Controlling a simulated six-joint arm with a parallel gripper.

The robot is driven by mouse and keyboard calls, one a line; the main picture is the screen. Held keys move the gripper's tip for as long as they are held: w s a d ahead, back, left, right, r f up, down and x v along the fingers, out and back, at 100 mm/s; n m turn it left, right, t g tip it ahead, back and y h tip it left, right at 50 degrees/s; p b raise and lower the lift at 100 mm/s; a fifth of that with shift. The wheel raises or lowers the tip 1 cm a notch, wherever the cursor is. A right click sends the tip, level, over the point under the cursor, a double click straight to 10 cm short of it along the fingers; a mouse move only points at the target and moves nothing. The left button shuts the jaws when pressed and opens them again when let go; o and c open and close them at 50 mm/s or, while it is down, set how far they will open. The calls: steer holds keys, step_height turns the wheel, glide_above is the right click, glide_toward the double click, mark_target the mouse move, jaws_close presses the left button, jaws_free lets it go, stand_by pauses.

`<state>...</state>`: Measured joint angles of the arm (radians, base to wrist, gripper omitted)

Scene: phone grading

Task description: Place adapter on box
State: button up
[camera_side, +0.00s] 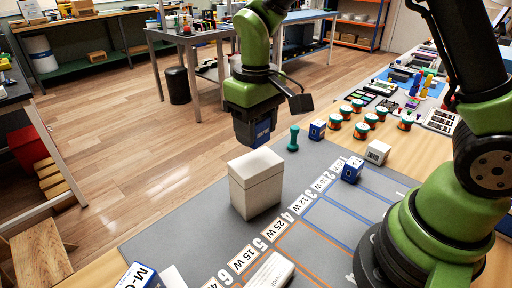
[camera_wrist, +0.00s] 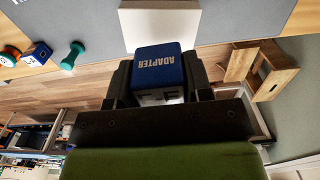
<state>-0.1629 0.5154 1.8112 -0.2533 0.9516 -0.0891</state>
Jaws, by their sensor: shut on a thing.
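My gripper (camera_side: 262,138) is shut on a blue adapter (camera_side: 264,130). In the wrist view the adapter (camera_wrist: 158,68) shows its "ADAPTER" lettering between my two dark fingers (camera_wrist: 160,85). The white box (camera_side: 256,186) stands upright on the grey mat, lid on. My gripper and the adapter are above the box in the side view, close to its top back edge. The box also shows in the wrist view (camera_wrist: 158,22), just beyond the adapter. Whether the adapter touches the box I cannot tell.
The grey mat (camera_side: 190,222) carries numbered wattage labels and outlined slots. A teal peg-like piece (camera_side: 293,139), blue-and-white boxes (camera_side: 317,130) (camera_side: 352,170) and a white box (camera_side: 377,152) stand to the right. Several red-and-green round containers (camera_side: 362,130) stand behind. A white item (camera_side: 270,272) lies in front.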

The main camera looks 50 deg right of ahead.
mark_target(256, 161)
steer(key=shift+f, duration=2.15)
steer(key=shift+f, duration=0.1)
steer(key=o, duration=0.9)
